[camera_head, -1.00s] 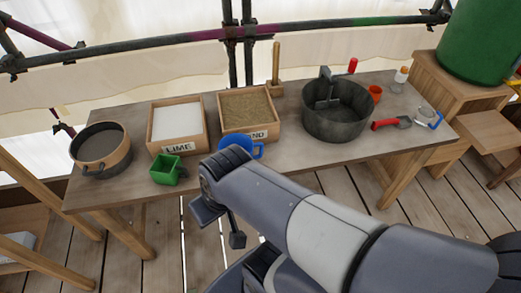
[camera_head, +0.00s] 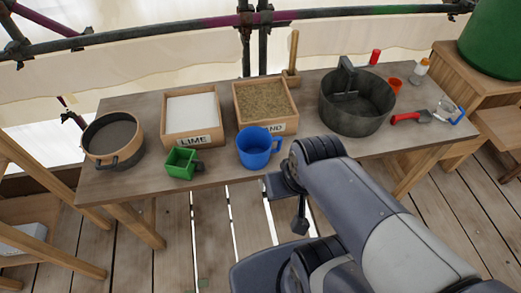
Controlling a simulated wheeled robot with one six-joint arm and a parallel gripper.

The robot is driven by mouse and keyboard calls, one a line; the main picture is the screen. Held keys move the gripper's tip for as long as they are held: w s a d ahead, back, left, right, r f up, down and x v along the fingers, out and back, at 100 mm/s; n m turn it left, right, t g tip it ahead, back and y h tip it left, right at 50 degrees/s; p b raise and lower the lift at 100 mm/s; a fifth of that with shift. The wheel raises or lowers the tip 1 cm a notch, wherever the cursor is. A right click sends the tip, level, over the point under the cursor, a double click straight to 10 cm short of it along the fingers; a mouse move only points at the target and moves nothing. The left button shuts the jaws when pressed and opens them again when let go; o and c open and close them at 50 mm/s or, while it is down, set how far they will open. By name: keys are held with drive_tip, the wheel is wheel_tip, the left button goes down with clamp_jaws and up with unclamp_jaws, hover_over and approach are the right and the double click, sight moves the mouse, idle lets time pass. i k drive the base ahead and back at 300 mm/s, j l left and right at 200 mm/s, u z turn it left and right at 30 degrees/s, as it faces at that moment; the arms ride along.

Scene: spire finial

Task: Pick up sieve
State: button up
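The sieve (camera_head: 112,136) is a round, shallow wooden hoop with a dark mesh and a dark handle-like fitting at its front edge. It lies at the left end of the workbench, with nothing on it. My arm comes in from the lower right. The dark parts at its end, my gripper (camera_head: 290,203), hang in front of the bench edge, well to the right of the sieve and apart from it. The fingers are not clear enough to show whether they are open or shut.
The wooden bench (camera_head: 220,183) also holds a green box-shaped scoop (camera_head: 181,164), a lime tray (camera_head: 192,112), a sand tray (camera_head: 265,104), a blue mug (camera_head: 256,147) and a large metal tub (camera_head: 352,118). A red-handled trowel (camera_head: 406,117) lies at right. Scaffold pipes (camera_head: 140,35) run behind.

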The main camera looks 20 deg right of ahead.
sight(112, 138)
drive_tip(key=i+j+u, duration=0.1)
drive_tip(key=j, duration=0.3)
drive_tip(key=i+j+u, duration=0.1)
drive_tip(key=j, duration=0.25)
drive_tip(key=i+j+u, duration=0.1)
drive_tip(key=j, duration=0.3)
drive_tip(key=i+j, duration=0.25)
drive_tip(key=i+j+u, duration=0.15)
drive_tip(key=j, duration=0.3)
